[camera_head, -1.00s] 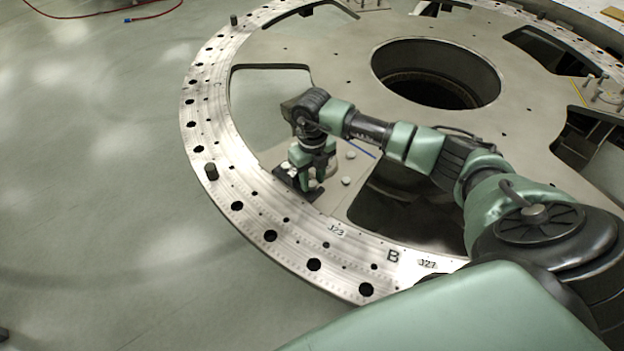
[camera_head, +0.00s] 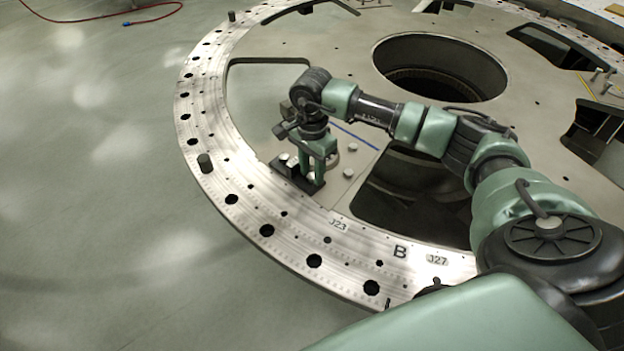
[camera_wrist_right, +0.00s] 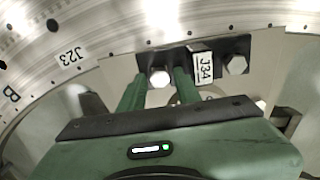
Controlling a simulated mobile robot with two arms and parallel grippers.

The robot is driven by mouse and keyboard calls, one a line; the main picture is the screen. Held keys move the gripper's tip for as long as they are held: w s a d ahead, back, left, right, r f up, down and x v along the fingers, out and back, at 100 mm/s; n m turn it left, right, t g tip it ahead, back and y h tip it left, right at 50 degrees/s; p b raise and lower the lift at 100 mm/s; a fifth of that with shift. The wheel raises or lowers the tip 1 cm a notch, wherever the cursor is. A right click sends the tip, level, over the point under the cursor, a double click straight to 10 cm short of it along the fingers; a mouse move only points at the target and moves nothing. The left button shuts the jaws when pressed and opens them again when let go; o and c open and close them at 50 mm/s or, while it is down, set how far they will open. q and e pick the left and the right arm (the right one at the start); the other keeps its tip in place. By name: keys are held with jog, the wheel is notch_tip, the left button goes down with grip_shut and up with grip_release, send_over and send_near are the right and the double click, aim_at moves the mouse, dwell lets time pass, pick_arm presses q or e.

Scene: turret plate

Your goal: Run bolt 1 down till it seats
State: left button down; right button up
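A small dark block (camera_head: 283,168) sits on the inner edge of the silver ring in the head view. In the right wrist view it is a dark plate (camera_wrist_right: 218,47) with a white J34 label (camera_wrist_right: 203,66) and two pale hex bolt heads. One bolt head (camera_wrist_right: 160,77) lies between the fingertips of my right gripper (camera_wrist_right: 161,72). The other bolt head (camera_wrist_right: 237,65) is to the right of the label. No number marks either bolt. The fingers are apart, pointing at the block; whether they touch the bolt head is unclear. My left gripper is out of view.
The silver ring (camera_head: 267,212) has several dark holes and tags J23 (camera_head: 338,225) and J27 (camera_head: 437,259). Large cutouts and a round central opening (camera_head: 440,68) break the plate.

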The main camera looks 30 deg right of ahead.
jog(key=n+b, duration=0.3)
jog(key=n, duration=0.2)
jog(key=n+b, duration=0.2)
jog(key=n, duration=0.3)
jog(key=shift+f+n+b, duration=0.2)
jog(key=shift+n+b, duration=0.1)
jog(key=shift+b, duration=0.1)
jog(key=n+b, duration=0.1)
jog(key=n, duration=0.1)
jog(key=shift+n, duration=0.4)
jog(key=shift+r+n+b, duration=0.2)
jog(key=shift+n+b, duration=0.15)
jog(key=shift+n, duration=0.85)
